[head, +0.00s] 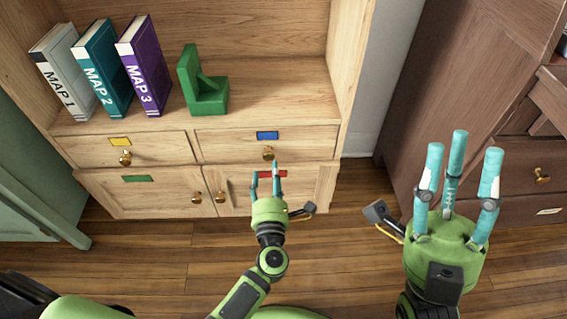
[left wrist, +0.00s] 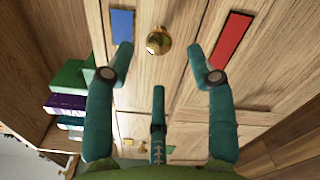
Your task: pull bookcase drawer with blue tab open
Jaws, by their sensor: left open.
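The drawer with the blue tab (head: 267,135) is at the upper right of the bookcase's lower part and looks closed. Its round brass knob (head: 268,153) sits below the tab. In the left wrist view, the knob (left wrist: 158,40) and blue tab (left wrist: 122,25) show beyond the fingertips. My left gripper (head: 267,178) is open and empty, just below and in front of the knob, with its fingers pointing at the bookcase. No finger visibly touches the knob. My right gripper (head: 460,160) is open and empty, right of the bookcase, with its fingers pointing up in the picture.
A yellow-tab drawer (head: 120,142) is to the left. Doors with green (head: 137,179) and red tabs (head: 272,174) are below. Map books (head: 105,70) and a green bookend (head: 202,90) stand on the shelf. A dark wooden cabinet (head: 460,80) is at right. Wood floor lies in front.

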